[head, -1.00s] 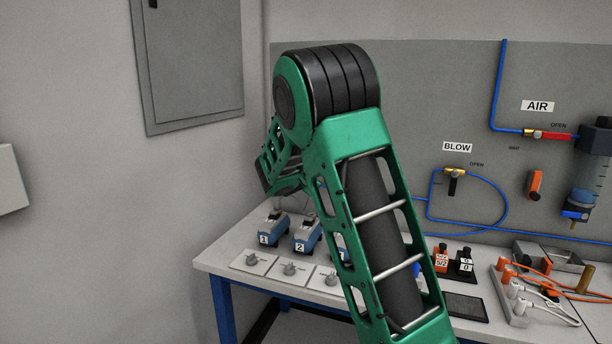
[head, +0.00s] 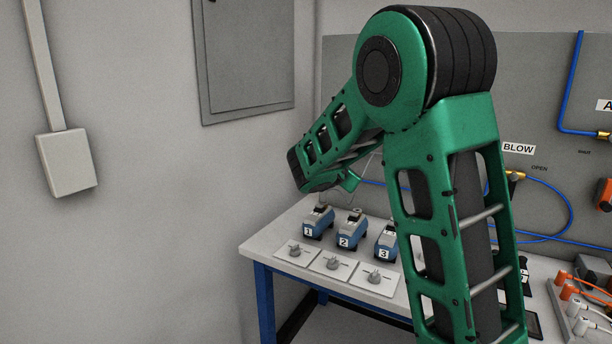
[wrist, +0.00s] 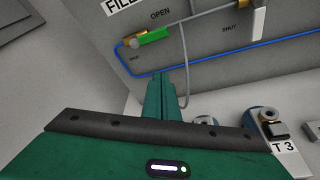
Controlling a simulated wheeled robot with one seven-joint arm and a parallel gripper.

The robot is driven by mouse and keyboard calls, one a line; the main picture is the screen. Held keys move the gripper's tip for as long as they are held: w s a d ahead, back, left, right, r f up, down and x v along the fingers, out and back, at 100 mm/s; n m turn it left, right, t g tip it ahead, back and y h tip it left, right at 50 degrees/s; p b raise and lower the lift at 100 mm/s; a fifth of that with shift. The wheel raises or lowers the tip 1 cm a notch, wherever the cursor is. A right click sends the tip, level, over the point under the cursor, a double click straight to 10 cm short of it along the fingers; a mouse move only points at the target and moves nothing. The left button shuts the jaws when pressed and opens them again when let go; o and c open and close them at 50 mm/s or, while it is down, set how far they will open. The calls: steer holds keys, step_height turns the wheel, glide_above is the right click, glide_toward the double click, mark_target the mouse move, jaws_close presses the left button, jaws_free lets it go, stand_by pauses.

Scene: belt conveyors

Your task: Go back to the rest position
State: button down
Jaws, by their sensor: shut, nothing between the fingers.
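My gripper (wrist: 166,92) shows in the wrist view as two green fingers close together, shut and empty. They point toward the grey wall panel (wrist: 215,62) and touch nothing that I can see. In the head view my green arm fills the middle and right, bent at a large black-banded joint. Its forearm slopes down to the left above the workbench (head: 262,250). The fingertips cannot be made out in the head view.
Blue numbered devices (head: 350,232) and several plates with knobs (head: 331,263) stand on the bench below my forearm. Orange and white plugs (head: 578,310) are at right. In the wrist view, a green-handled valve (wrist: 155,36) and blue hose (wrist: 225,48) run along the panel.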

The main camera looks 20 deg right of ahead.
steer(key=s+d+f+m+g+y, duration=0.1)
steer(key=s+f+m+g, duration=0.1)
steer(key=s+m, duration=0.2)
steer(key=s+d+f+m+g+y, duration=0.1)
steer(key=s+f+m, duration=0.2)
steer(key=s, duration=0.5)
steer(key=s+d+f+m+g+y, duration=0.1)
steer(key=s+d+f+m+g, duration=0.1)
steer(key=s+m, duration=0.3)
steer(key=shift+s+d+f+g+y, duration=0.1)
steer(key=shift+s+f+g+y, duration=0.1)
steer(key=shift+s, duration=0.25)
steer(key=shift+s+f+g+y, duration=0.1)
steer(key=shift+s+f+y, duration=0.1)
steer(key=shift+s, duration=0.2)
steer(key=s+a+f+m+g+y, duration=0.1)
steer(key=s+a+m, duration=0.3)
steer(key=s, duration=0.5)
steer(key=s+a+f+m+g+y, duration=0.2)
steer(key=s+m, duration=0.4)
steer(key=s, duration=0.4)
steer(key=s+a+f+m+g+y, duration=0.2)
steer(key=s+a+m, duration=0.3)
steer(key=s, duration=0.4)
steer(key=shift+s+a+f+m+y, duration=0.2)
steer(key=shift+a+m+y, duration=0.1)
steer(key=shift+a+y, duration=0.5)
steer(key=shift+w+f, duration=0.2)
steer(key=shift+w, duration=0.45)
